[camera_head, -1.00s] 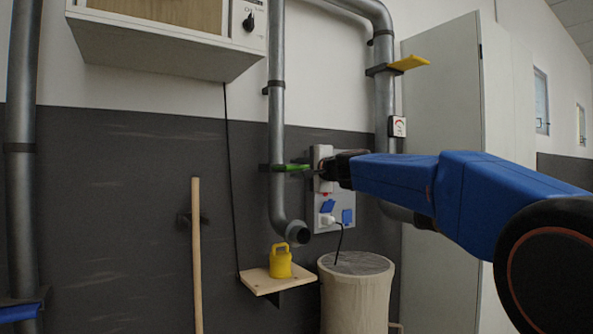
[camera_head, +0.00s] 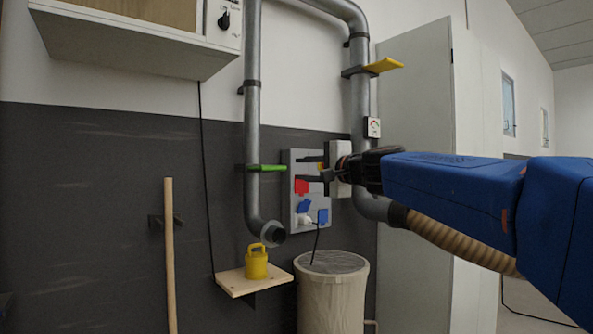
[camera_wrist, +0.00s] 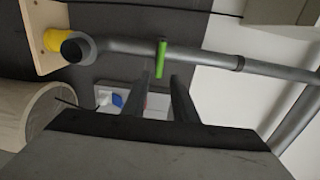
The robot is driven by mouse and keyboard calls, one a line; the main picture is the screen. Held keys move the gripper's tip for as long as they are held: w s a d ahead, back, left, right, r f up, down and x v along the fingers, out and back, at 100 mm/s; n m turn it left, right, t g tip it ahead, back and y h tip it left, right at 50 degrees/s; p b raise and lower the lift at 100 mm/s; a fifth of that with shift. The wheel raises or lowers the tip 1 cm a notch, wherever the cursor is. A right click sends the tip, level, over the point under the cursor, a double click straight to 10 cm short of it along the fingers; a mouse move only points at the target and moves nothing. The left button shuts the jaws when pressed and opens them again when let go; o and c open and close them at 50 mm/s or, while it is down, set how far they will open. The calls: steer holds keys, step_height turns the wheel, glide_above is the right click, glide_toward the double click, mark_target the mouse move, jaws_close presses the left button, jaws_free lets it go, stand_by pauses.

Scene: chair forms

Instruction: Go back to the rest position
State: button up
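My gripper (camera_head: 316,170) is in the middle of the head view, in front of the wall socket panel. Its two dark fingers stand apart with nothing between them. They also show in the wrist view (camera_wrist: 168,95), spread, with a gap between them. The green lever (camera_head: 267,168) sticks out to the right from the grey vertical pipe, left of my fingertips and apart from them. The lever also shows in the wrist view (camera_wrist: 162,60), beyond the fingertips. My blue arm reaches in from the right and hides part of the cabinet and hose.
A grey pipe (camera_head: 252,130) runs down the wall. The panel (camera_head: 299,200) has red and blue covers. A yellow lever (camera_head: 384,65) sits on the second pipe. Below are a yellow container (camera_head: 256,265) on a wooden shelf (camera_head: 232,283) and a beige bin (camera_head: 331,300). A wooden pole (camera_head: 170,250) stands left.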

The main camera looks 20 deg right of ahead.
steer(key=shift+s+d, duration=0.1)
steer(key=shift+s, duration=0.25)
steer(key=s+a+f+n+g, duration=0.25)
steer(key=s+f, duration=0.35)
steer(key=f, duration=0.3)
steer(key=s+a+f+n+g, duration=0.25)
steer(key=s+f, duration=0.25)
steer(key=f, duration=0.4)
steer(key=s+a+f+n+g, duration=0.2)
steer(key=s+f+n, duration=0.3)
steer(key=f, duration=0.4)
steer(key=s+d+f+n+g+h, duration=0.2)
steer(key=s+d+f, duration=0.1)
steer(key=s+f, duration=0.6)
steer(key=s+d+f+n+g+h, duration=0.2)
steer(key=s+d+f+g+h, duration=0.1)
steer(key=s+f, duration=0.7)
step_height(320, 180, down, 3)
steer(key=shift+d+r+h, duration=0.1)
steer(key=shift+d+h, duration=0.2)
steer(key=shift+d, duration=0.1)
